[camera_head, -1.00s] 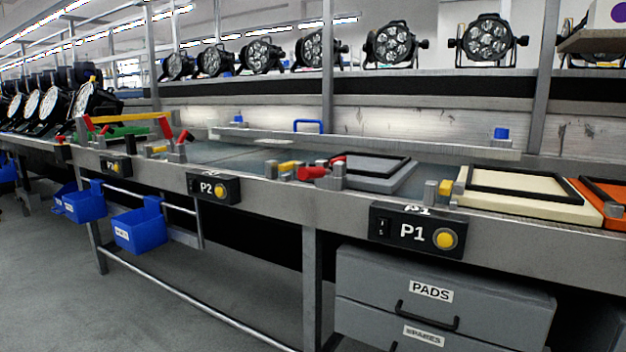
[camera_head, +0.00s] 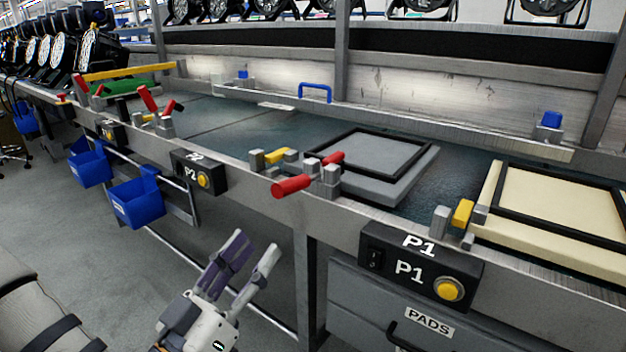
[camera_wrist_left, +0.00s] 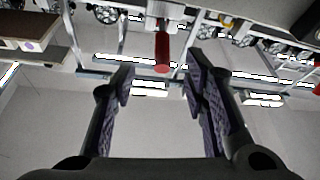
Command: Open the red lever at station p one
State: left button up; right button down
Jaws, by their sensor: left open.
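The red lever (camera_head: 292,186) sits on a grey clamp at the bench's front edge, left of the P1 box (camera_head: 420,268). One red handle sticks out toward the aisle; a second red part (camera_head: 333,158) lies behind it. My left gripper (camera_head: 255,245) is open and empty, in front of the bench, below and left of the lever in the picture. In the left wrist view a red handle (camera_wrist_left: 162,52) shows beyond the gap between the open fingers (camera_wrist_left: 158,85), apart from them. My right gripper is not in view.
A grey pad in a black frame (camera_head: 425,170) lies behind the lever, a cream one (camera_head: 560,205) to the right. Yellow-and-grey clamps (camera_head: 463,213) line the edge. The P2 box (camera_head: 200,174), blue bins (camera_head: 137,203) and drawers (camera_head: 345,300) are on the bench front.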

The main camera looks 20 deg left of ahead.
aim_at(280, 198)
pick_arm(q)
jog(key=shift+t, duration=0.3)
jog(key=x, duration=0.8)
jog(key=r+x, duration=0.1)
jog(key=x, duration=0.3)
jog(key=shift+a+r, duration=0.2)
jog(key=shift+a, duration=0.15)
grip_shut()
